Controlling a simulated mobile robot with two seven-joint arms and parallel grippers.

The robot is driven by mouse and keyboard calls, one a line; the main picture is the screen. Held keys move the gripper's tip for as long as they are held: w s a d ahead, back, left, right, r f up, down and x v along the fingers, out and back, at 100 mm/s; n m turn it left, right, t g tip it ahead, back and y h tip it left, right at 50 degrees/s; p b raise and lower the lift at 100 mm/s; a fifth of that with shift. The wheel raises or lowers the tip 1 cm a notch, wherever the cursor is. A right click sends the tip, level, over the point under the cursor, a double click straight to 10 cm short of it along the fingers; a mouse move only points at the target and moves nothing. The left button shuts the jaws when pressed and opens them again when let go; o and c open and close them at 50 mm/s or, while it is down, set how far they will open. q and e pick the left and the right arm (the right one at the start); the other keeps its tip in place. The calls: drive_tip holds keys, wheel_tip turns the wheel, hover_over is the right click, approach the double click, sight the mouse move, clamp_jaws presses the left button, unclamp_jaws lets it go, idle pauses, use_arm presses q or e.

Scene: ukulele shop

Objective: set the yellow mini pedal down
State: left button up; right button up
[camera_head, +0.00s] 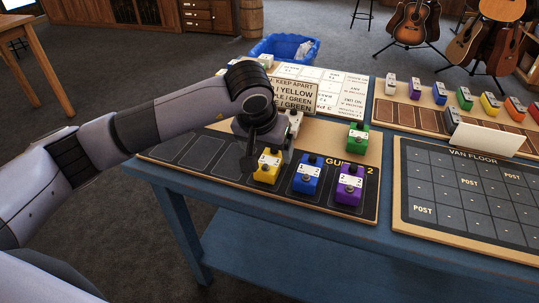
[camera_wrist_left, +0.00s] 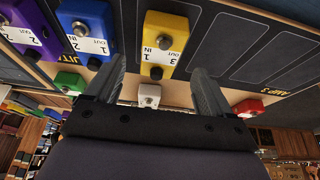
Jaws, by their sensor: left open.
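The yellow mini pedal (camera_head: 267,169) stands upright on the dark pedal board (camera_head: 228,167), left of a blue pedal (camera_head: 307,178) and a purple pedal (camera_head: 349,187). My left gripper (camera_head: 268,157) is open, with its fingers pointing down just behind and above the yellow pedal. In the left wrist view the yellow pedal (camera_wrist_left: 163,42) shows beyond the gap between the spread fingers (camera_wrist_left: 163,78), and neither finger visibly grips it. A white pedal (camera_head: 294,120) is partly hidden behind the gripper. My right gripper is not in view.
A green pedal (camera_head: 357,138) stands behind the board's right end. A sign about keeping colours apart (camera_head: 290,93) stands behind my wrist. The van floor grid (camera_head: 470,195) lies at right, and a rack of coloured pedals (camera_head: 415,113) stands behind it. The board's left slots are empty.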

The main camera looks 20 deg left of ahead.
use_arm(q)
drive_tip(key=v, duration=0.7)
drive_tip(key=shift+r, duration=0.35)
drive_tip(key=shift+s, duration=0.15)
